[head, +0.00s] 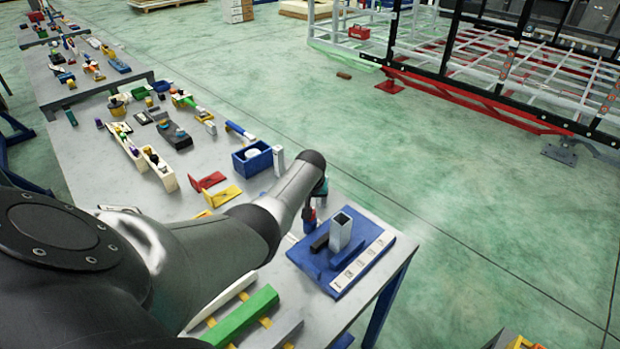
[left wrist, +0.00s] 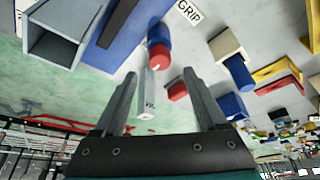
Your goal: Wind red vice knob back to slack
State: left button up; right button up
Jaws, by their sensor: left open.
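The vice stands on a blue board (head: 322,262) at the table's near right corner in the head view. A square grey metal tube (head: 341,230) stands upright beside its black bar (head: 320,240). In the left wrist view, the red knob (left wrist: 158,57) sits at the end of a blue cylinder (left wrist: 158,29), just beyond my fingertips. My left gripper (left wrist: 160,76) is open and empty, its fingers spread to either side of the knob's line. In the head view my arm hides most of this hand. My right gripper is not in view.
A blue bin (head: 252,160) and an upright grey block (head: 279,162) stand behind the wrist. Red (head: 207,181) and yellow (head: 224,196) brackets lie on the table. A green bar (head: 240,316) lies in front. Open floor is right of the table.

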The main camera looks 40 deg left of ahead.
pick_arm(q)
jog(key=v, duration=1)
jog(key=shift+p, duration=0.35)
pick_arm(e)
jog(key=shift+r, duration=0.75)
pick_arm(q)
jog(key=shift+r, duration=0.1)
